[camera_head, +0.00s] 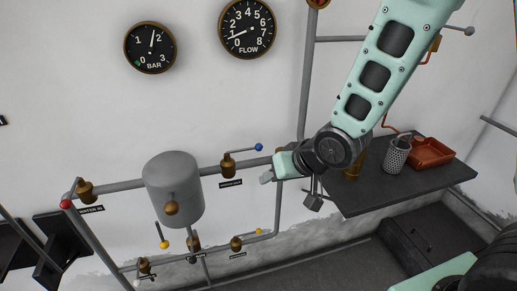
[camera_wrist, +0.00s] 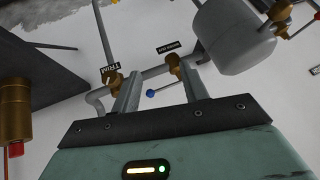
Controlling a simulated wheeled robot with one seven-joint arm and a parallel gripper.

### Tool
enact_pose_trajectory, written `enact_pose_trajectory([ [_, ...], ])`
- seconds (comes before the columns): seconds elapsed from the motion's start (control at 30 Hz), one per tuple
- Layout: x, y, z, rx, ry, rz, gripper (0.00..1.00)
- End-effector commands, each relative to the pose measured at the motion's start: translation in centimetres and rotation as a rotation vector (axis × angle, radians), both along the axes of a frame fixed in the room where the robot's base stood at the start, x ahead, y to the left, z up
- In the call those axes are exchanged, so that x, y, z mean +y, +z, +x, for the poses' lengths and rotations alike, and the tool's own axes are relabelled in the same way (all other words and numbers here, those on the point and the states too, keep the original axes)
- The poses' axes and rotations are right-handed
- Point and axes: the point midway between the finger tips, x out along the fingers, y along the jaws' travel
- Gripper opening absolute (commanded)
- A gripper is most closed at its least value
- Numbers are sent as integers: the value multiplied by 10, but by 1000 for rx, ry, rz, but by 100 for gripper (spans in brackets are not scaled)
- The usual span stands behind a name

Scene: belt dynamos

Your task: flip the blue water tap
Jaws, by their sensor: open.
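The blue water tap is a brass valve (camera_head: 228,165) on the upper grey pipe, right of the grey tank. Its thin lever reaches right and slightly up to a blue ball (camera_head: 258,147). My gripper (camera_head: 268,177) is just below and right of the ball, near the wall pipe. In the wrist view my gripper (camera_wrist: 160,90) is open and empty. There the blue ball (camera_wrist: 150,93) shows between its two fingers, with the brass valve (camera_wrist: 174,66) beyond. Whether a finger touches the lever cannot be told.
The grey tank (camera_head: 173,190) is left of the tap. Other taps have a red ball (camera_head: 66,204) and a yellow ball (camera_head: 164,244). A dark table (camera_head: 370,198) at right holds a mesh cup (camera_head: 397,157) and an orange tray (camera_head: 430,152). A vertical pipe (camera_head: 305,80) runs near my wrist.

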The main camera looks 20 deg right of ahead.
Motion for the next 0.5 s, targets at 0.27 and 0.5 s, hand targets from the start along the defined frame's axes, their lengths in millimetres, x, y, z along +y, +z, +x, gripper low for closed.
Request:
enact_pose_trajectory([
  [0.27, -50, -26, 52, -193, -197, 352, 44],
  [0.5, -85, -27, 56, -290, -279, 655, 44],
])
